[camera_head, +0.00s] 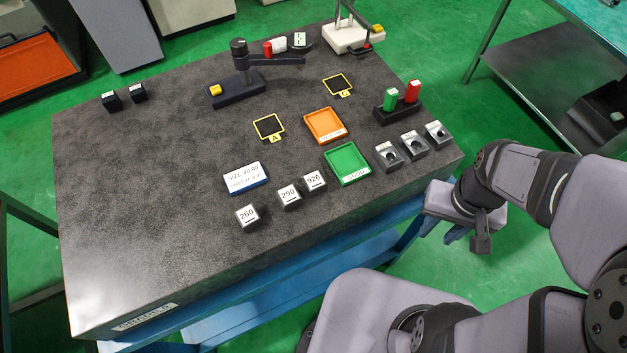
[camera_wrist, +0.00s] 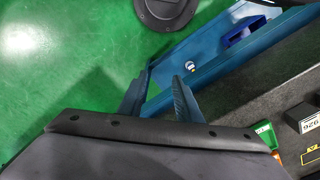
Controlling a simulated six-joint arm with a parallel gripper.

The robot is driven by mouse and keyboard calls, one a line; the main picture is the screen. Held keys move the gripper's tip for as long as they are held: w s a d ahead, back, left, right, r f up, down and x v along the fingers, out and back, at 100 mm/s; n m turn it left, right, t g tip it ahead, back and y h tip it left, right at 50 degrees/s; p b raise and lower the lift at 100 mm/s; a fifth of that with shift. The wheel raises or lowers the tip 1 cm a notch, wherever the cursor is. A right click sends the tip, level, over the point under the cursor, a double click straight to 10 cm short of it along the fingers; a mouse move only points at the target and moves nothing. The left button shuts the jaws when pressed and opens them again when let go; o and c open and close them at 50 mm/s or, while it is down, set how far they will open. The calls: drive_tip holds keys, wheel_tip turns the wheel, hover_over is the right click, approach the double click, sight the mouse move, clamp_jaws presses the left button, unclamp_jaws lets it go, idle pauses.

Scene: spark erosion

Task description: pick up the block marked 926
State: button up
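The block marked 926 (camera_head: 314,182) is a small dark block with a white labelled top. It stands on the dark granite table (camera_head: 150,200) near its front edge, right of the block marked 290 (camera_head: 289,195) and the block marked 260 (camera_head: 247,216). In the wrist view the 926 block (camera_wrist: 304,119) shows at the right edge, partly cut off. My gripper (camera_wrist: 160,92) has its two blue fingers apart with nothing between them. In the head view my gripper (camera_head: 458,236) is off the table's right front side, well away from the block.
A green tray (camera_head: 348,181) lies just right of the 926 block, with an orange tray (camera_head: 324,142) behind it. Several grey blocks (camera_head: 413,144) sit at the right edge. The table's left part is mostly clear.

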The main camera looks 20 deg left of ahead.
idle(0.3)
drive_tip(key=o, duration=0.6)
drive_tip(key=shift+o, duration=0.2)
drive_tip(key=m+g+y+p, duration=0.3)
drive_tip(key=m+g+y, duration=0.4)
drive_tip(key=m+y, duration=0.35)
approach(315, 180)
drive_tip(key=shift+s+a+m, duration=0.15)
drive_tip(key=shift+a+m, duration=0.2)
drive_tip(key=shift+a, duration=0.1)
drive_tip(key=shift+p+x, duration=1.3)
drive_tip(key=shift+x, duration=1.75)
drive_tip(key=shift+s+a+f, duration=0.35)
drive_tip(key=shift+f, duration=0.15)
